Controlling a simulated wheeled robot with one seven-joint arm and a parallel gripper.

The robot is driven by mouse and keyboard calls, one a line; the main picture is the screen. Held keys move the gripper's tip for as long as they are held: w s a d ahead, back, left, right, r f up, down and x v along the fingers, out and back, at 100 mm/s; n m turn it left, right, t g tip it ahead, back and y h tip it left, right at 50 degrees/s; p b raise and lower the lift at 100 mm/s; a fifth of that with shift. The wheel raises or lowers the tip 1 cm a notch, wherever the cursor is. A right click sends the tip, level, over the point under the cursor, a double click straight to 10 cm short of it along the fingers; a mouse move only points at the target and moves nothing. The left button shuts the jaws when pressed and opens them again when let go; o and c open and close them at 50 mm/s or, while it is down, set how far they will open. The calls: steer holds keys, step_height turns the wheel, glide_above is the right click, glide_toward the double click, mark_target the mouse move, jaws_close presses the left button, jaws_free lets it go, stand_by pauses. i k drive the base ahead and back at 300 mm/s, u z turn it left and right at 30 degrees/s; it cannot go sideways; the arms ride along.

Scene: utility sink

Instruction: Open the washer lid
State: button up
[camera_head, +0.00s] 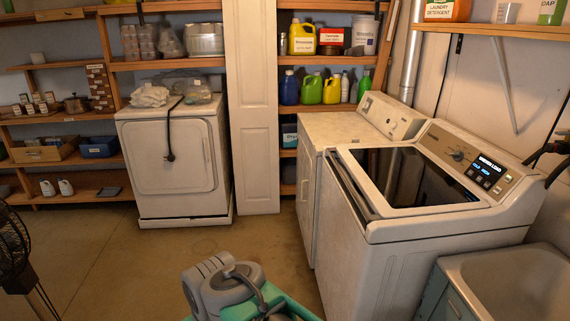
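The white top-loading washer (435,240) stands at the right, with its sloped control panel (480,165) and lit display along the back right. Its lid (405,180) has a large dark, glassy panel in a pale frame and lies flat on top, looking shut. A dark strip runs along the lid's left front edge. Grey and teal parts of my own body show at the bottom middle, apart from the washer. I cannot make out my gripper's fingers in this view.
A second white machine (345,128) stands just behind the washer. A utility sink (515,285) is close at the front right. A white dryer (175,160) stands at the back left beside shelves. A black fan (15,250) is at the left edge. The floor (130,255) between is clear.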

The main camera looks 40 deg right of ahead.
mark_target(397, 180)
steer(key=i, duration=1.7)
steer(key=z, duration=1.25)
steer(key=i, duration=1.2)
steer(key=z, duration=1.1)
